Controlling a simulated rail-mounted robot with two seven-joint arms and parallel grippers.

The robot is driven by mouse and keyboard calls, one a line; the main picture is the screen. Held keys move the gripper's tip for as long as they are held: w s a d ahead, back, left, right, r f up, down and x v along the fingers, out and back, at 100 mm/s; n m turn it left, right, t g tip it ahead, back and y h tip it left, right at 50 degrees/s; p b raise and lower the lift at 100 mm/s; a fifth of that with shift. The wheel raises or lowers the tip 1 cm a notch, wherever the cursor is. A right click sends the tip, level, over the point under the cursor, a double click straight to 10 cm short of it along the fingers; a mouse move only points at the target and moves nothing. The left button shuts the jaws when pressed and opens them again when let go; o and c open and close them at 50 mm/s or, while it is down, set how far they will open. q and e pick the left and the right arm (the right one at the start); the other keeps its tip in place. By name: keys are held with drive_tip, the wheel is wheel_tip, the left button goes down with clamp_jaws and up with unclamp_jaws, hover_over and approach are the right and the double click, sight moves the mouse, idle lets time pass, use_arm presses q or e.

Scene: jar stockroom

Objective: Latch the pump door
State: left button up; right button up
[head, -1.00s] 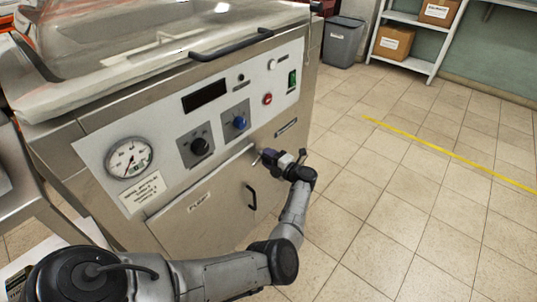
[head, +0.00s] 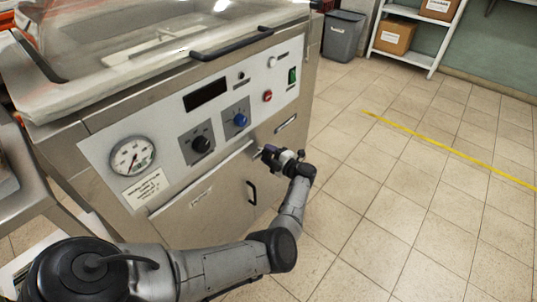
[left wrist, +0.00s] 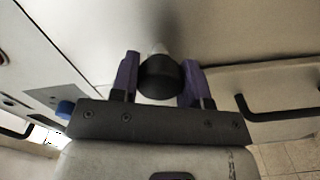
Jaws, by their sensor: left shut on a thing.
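My left gripper (head: 266,153) is at the door's upper right corner, below the control panel. In the left wrist view its purple fingers (left wrist: 160,80) are shut on a round black knob (left wrist: 160,78) with a pale stem behind it. The door (left wrist: 290,85) and its handle (left wrist: 275,112) show at the right there. My right gripper is out of view.
The control panel above has a gauge (head: 133,157), a black dial (head: 201,144) and a blue dial (head: 240,120). A black lid handle (head: 232,44) juts out at the top. Tiled floor (head: 400,190) to the right is clear. A grey bin (head: 343,37) stands at the back.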

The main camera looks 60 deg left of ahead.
use_arm(q)
drive_tip(key=o, duration=0.9)
drive_tip(key=shift+p+v, duration=0.35)
drive_tip(key=shift+v, duration=6.6)
